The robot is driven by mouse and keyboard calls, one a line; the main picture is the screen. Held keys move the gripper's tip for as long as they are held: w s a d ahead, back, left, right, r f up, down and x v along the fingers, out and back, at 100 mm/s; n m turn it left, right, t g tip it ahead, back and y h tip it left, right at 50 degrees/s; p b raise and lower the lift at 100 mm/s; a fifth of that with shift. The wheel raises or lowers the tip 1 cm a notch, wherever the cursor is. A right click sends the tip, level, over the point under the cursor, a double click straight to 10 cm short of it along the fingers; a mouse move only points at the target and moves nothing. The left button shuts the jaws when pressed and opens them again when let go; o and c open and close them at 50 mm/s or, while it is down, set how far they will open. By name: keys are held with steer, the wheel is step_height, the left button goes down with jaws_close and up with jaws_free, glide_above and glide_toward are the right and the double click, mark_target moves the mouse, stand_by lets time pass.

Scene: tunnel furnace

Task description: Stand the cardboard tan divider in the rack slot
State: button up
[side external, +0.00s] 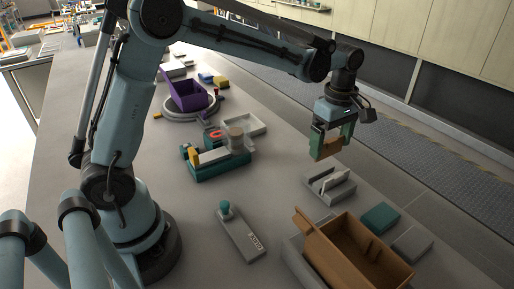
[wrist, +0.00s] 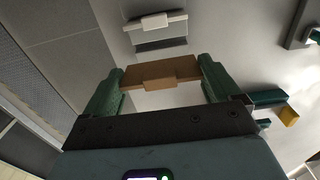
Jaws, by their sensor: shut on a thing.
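My gripper (side external: 331,141) is shut on the cardboard tan divider (side external: 323,150) and holds it in the air. In the wrist view the divider (wrist: 160,73) spans between the two green fingers of my gripper (wrist: 158,84). The grey rack (side external: 318,191) with upright walls stands on the bench below and slightly in front of the divider. A pale upright piece shows in it. The rack also shows in the wrist view (wrist: 160,43), beyond the divider and apart from it. The slot's inside is not clear.
A brown open box (side external: 312,240) stands close in front of the rack, with teal (side external: 380,218) and grey (side external: 412,244) blocks beside it. A grey base with a teal knob (side external: 225,208) lies left. A purple bin (side external: 188,97) sits on a round stand farther back.

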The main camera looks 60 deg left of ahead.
mark_target(328, 156)
steer(key=shift+f, duration=3.1)
steer(key=shift+f, duration=0.6)
steer(key=o, duration=0.7)
steer(key=shift+r, duration=4.25)
